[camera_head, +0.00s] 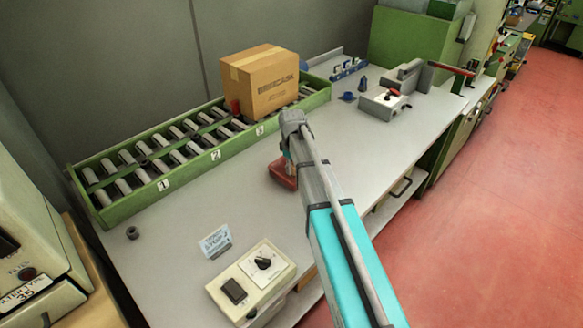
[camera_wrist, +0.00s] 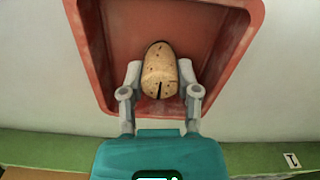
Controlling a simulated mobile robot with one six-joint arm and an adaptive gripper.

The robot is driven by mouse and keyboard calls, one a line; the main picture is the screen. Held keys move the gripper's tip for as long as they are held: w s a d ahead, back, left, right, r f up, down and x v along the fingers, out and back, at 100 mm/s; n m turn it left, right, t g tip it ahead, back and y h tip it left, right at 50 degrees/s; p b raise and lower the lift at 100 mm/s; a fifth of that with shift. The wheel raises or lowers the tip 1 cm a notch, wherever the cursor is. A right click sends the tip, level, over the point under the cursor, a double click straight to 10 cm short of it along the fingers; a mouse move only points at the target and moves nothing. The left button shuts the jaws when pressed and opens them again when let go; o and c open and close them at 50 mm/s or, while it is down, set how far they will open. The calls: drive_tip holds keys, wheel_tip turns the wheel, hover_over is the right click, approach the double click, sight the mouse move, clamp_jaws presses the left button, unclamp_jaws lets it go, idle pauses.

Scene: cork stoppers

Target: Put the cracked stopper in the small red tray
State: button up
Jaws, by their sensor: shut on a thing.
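The cracked stopper (camera_wrist: 159,70) is a tan cork with dark specks and a dark split at its near end. In the wrist view my gripper (camera_wrist: 160,78) is shut on it, one finger on each side. The small red tray (camera_wrist: 97,55) lies behind and around the stopper in that view, so the stopper is over or inside it; I cannot tell whether it touches the floor of the tray. In the head view the red tray (camera_head: 281,174) shows on the bench, partly hidden by my arm. My gripper and the stopper are hidden there.
A green roller rack (camera_head: 110,212) with numbered lanes runs along the back, with a cardboard box (camera_head: 262,82) on its right end. A control box (camera_head: 252,279) and a small sign (camera_head: 215,240) stand at the front. The grey bench (camera_head: 180,235) is clear between them.

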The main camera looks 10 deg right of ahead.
sight(292, 165)
drive_tip(key=o, duration=0.7)
drive_tip(key=shift+r, duration=0.15)
wheel_tip(292, 165, up, 12)
drive_tip(key=p, duration=1.2)
idle(0.6)
drive_tip(key=s+m, duration=0.8)
drive_tip(key=s, duration=1.3)
drive_tip(key=shift+s+m, duration=0.25)
drive_tip(key=shift+m, duration=0.05)
